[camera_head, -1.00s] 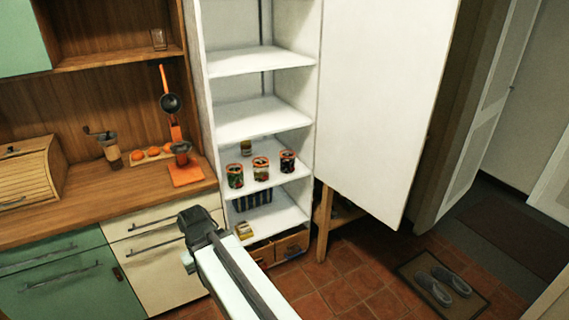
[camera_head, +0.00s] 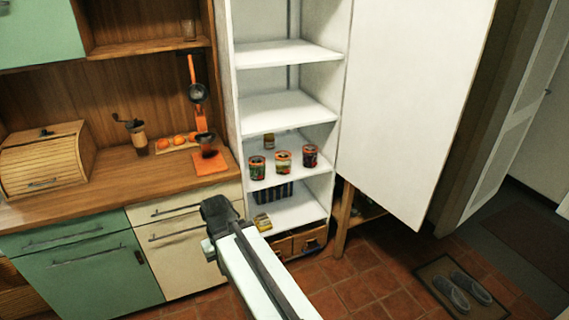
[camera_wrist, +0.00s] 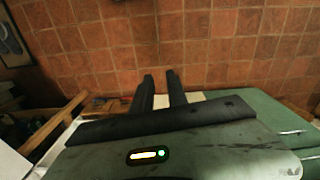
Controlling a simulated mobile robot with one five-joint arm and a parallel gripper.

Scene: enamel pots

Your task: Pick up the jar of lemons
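Three similar jars with orange-red rims stand in a row on a middle shelf of the open white cabinet: a left jar (camera_head: 257,168), a middle jar (camera_head: 283,162) and a right jar (camera_head: 310,156). The middle one looks paler and more yellow, but the contents are too small to tell which holds lemons. My gripper (camera_head: 219,211) is in front of the counter drawers, left of and below the jars, well apart from them. In the wrist view my gripper (camera_wrist: 159,76) points over the tiled floor, its two dark fingers parted with nothing between them.
A small jar (camera_head: 269,141) stands behind the row. A dark striped basket (camera_head: 272,193) and a yellow packet (camera_head: 262,222) are on the shelf below. The cabinet door (camera_head: 418,105) stands open at right. The wooden counter (camera_head: 110,185) is at left. Slippers (camera_head: 460,288) lie on a mat.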

